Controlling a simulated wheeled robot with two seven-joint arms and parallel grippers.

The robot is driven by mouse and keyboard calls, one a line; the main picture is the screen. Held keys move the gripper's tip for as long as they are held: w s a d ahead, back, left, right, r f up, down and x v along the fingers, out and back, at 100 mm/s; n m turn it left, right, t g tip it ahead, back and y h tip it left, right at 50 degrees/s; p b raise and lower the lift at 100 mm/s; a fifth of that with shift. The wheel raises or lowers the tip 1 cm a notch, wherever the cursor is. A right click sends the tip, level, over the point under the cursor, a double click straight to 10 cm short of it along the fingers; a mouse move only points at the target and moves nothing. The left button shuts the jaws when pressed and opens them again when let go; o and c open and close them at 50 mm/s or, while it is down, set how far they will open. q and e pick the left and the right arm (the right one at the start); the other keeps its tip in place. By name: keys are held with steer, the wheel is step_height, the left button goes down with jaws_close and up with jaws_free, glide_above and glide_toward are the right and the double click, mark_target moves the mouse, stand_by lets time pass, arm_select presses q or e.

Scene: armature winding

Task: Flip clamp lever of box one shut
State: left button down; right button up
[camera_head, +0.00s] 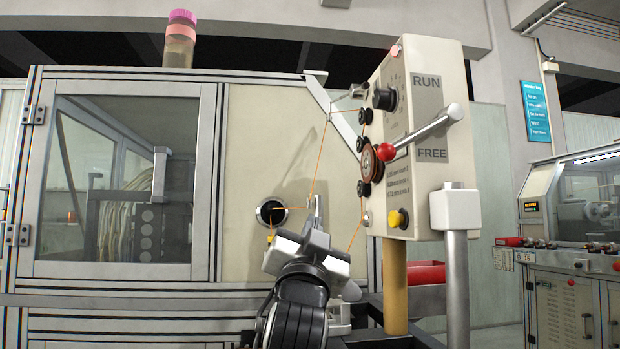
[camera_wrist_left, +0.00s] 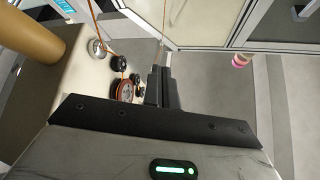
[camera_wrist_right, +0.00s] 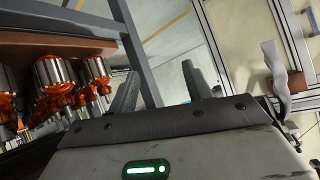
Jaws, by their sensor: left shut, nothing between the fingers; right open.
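A cream box (camera_head: 420,170) on a post carries the labels RUN and FREE. Its clamp lever is a metal rod with a red ball knob (camera_head: 386,152); the rod slopes down to the left from a hub at the box's right edge, between the labels. My left gripper (camera_head: 318,205) is shut and empty, fingers up, left of and below the knob, apart from it. In the left wrist view the shut fingers (camera_wrist_left: 161,75) are beside the box's rollers (camera_wrist_left: 122,90); the lever is not seen there. My right gripper (camera_wrist_right: 160,82) is open and empty, seen only in the right wrist view.
Orange wire (camera_head: 318,150) runs from the port (camera_head: 271,212) in the machine wall to the box's rollers, close around my left gripper. A light post (camera_head: 457,270) stands in front of the box. The right wrist view shows a rack of copper-wound armatures (camera_wrist_right: 62,80).

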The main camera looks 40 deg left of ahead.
arm_select(q)
steer(key=s+d+r+p, duration=0.1)
steer(key=s+d+r, duration=0.5)
steer(key=s, duration=0.3)
steer(key=shift+p, duration=0.35)
arm_select(e)
steer(key=shift+s+d+r+t, duration=0.15)
steer(key=shift+d+r+t, duration=0.05)
steer(key=shift+r, duration=0.75)
steer(key=shift+s+d+r+t, duration=0.15)
steer(key=shift+d+r+t, duration=0.05)
steer(key=shift+r, duration=0.75)
arm_select(q)
steer(key=shift+r, duration=0.1)
